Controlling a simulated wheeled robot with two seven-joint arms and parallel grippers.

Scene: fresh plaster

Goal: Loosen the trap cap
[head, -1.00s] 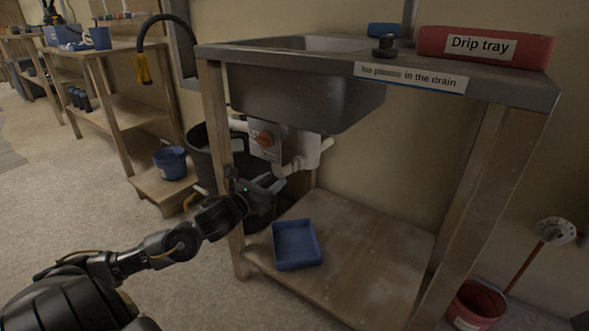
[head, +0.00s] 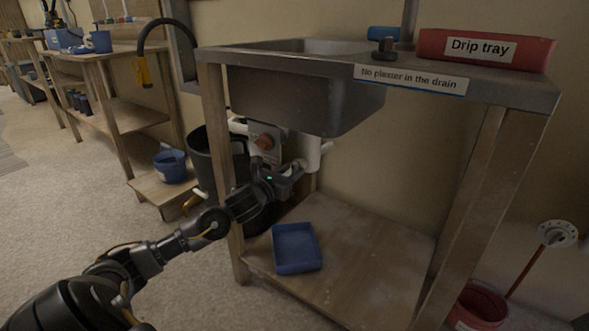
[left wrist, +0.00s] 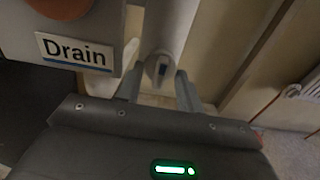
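The white drain trap (head: 312,152) hangs under the sink, partly hidden by my left gripper in the head view. My left gripper (head: 294,172) is at the lower part of the trap. In the left wrist view its two fingers (left wrist: 158,82) stand apart, one on each side of the cap's lower area. I cannot tell whether they touch it. A blue tray (head: 297,248) lies on the shelf below. My right gripper is not in view.
A grey box labelled Drain (left wrist: 73,51) with an orange knob (head: 264,142) is close to the left of the trap. The sink basin (head: 300,100) is above, and a wooden leg (head: 222,150) stands at the left. The shelf's right side (head: 380,250) is clear.

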